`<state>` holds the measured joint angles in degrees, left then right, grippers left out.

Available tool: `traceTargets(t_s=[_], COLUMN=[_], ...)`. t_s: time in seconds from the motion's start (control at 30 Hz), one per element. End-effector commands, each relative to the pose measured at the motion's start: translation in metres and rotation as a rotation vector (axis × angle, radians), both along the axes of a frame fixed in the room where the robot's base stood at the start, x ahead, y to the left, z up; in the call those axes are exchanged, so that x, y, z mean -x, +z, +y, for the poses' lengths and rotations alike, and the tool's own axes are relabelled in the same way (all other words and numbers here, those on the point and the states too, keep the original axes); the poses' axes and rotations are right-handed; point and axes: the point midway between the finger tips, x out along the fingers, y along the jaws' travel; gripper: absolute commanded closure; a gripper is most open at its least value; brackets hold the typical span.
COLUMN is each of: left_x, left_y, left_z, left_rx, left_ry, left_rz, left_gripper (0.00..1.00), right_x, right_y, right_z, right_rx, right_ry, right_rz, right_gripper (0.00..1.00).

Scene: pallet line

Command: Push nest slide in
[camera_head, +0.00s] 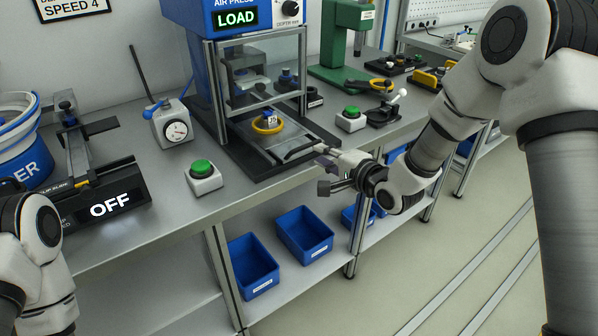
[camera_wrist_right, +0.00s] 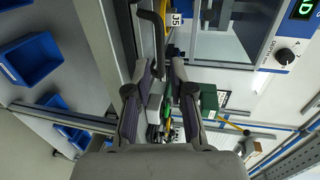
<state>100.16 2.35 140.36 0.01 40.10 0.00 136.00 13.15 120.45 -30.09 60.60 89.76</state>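The nest slide (camera_head: 262,141) is a flat plate out in front of the blue air press (camera_head: 232,48), whose display reads LOAD. A yellow ring-shaped part (camera_head: 267,125) with a small label sits on it; its J5 label (camera_wrist_right: 176,19) shows in the wrist view. The slide's black handle (camera_head: 300,150) is at its front edge. My right gripper (camera_head: 322,169) is beside the handle's right end, fingers apart. In the wrist view the handle (camera_wrist_right: 152,28) lies just ahead of the open fingertips (camera_wrist_right: 164,75); contact cannot be told. My left arm shows at lower left, its gripper out of frame.
Green-button boxes stand left (camera_head: 203,176) and right (camera_head: 351,119) of the press. A gauge box (camera_head: 172,124) stands further left. A green hand press (camera_head: 345,45) is behind right. Blue bins (camera_head: 304,234) sit on the shelf below. The bench's front edge is close beneath my right gripper.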

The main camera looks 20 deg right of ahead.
Motion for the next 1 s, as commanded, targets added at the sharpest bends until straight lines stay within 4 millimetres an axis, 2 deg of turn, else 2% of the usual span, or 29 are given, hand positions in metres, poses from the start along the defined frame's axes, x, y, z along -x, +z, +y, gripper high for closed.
traceTargets(t_s=[0.17, 0.4, 0.5, 0.73, 0.77, 0.8, 0.83, 1.0], left_x=[-0.001, -0.001, -0.001, -0.001, -0.001, -0.001, -0.001, -0.001], left_y=[0.003, 0.005, 0.005, 0.005, 0.005, 0.005, 0.005, 0.005], left_z=[0.000, 0.000, 0.000, 0.000, 0.000, 0.000, 0.000, 0.000], left_rx=[0.000, 0.000, 0.000, 0.000, 0.000, 0.000, 0.000, 0.000], left_ry=[-0.002, -0.001, -0.001, -0.001, -0.001, -0.001, -0.001, -0.001], left_rz=[-0.003, -0.002, -0.002, -0.002, -0.002, -0.002, -0.002, -0.002], left_gripper=[1.00, 1.00, 1.00, 1.00, 1.00, 1.00, 1.00, 1.00], right_x=[-0.019, -0.060, -0.069, -0.071, -0.071, -0.071, -0.071, -0.071], right_y=[-0.001, -0.010, -0.012, -0.013, -0.013, -0.013, -0.013, -0.013], right_z=[0.007, 0.022, 0.025, 0.026, 0.026, 0.026, 0.026, 0.026], right_rx=[0.003, 0.003, 0.001, 0.000, 0.000, 0.000, 0.000, 0.000], right_ry=[0.002, 0.001, 0.000, 0.000, 0.000, 0.000, 0.000, 0.000], right_rz=[-0.004, -0.004, -0.003, -0.003, -0.003, -0.003, -0.003, -0.003], right_gripper=[0.78, 0.78, 0.78, 0.78, 0.81, 0.96, 1.00, 1.00])
